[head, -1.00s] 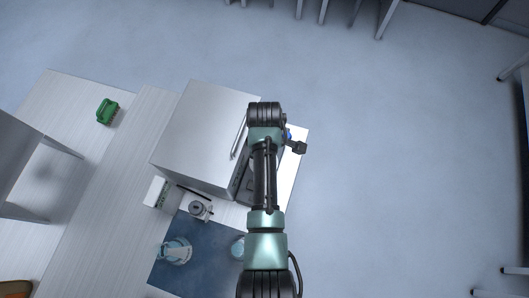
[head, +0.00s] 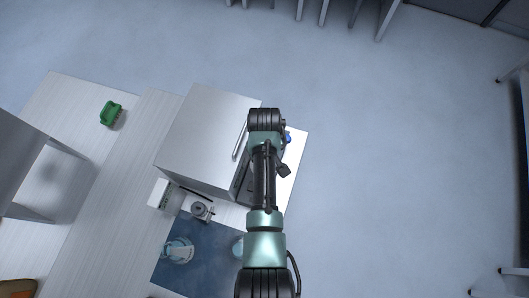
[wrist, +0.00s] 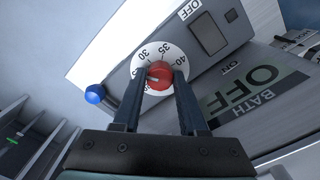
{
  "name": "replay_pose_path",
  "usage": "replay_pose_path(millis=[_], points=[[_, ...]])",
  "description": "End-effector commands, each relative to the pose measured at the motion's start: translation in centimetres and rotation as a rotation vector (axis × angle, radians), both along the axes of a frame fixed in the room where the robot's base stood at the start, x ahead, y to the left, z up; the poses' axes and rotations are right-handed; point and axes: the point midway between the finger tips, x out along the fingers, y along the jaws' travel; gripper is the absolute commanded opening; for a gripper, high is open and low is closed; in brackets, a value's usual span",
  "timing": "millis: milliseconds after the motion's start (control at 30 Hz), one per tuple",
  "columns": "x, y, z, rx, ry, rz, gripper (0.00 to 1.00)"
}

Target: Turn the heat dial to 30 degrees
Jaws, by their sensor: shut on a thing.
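The heat dial is a red knob (wrist: 160,74) on a white round scale (wrist: 161,50) with printed numbers, among them 30, 35 and 40. It sits on the grey front panel of an apparatus. My gripper (wrist: 160,71) is shut on the red knob, one finger on each side. The fingers hide parts of the scale, and I cannot tell for certain which number the knob's mark points at. In the head view my arm hides the dial and the fingers.
A blue ball (wrist: 95,94) sticks out beside the panel, left of the fingers. In the head view a large steel box (head: 207,135) stands left of my arm. Open floor lies right.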

Motion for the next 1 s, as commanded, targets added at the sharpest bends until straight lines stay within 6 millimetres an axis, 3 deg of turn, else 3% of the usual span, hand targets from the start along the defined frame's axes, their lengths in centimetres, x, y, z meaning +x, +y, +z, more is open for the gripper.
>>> replay_pose_path(millis=[567, 600, 700, 733, 1000], points=[[0.08, -0.02, 0.08, -0.001, -0.002, -0.029, 0.00], [0.08, -0.03, 0.08, -0.001, -0.002, -0.029, 0.49], [0.07, -0.02, 0.07, 0.000, -0.001, -0.029, 0.67], [0.06, -0.01, 0.07, 0.000, -0.001, -0.029, 0.72], [0.03, 0.00, 0.04, 0.000, -0.001, -0.028, 0.72]])
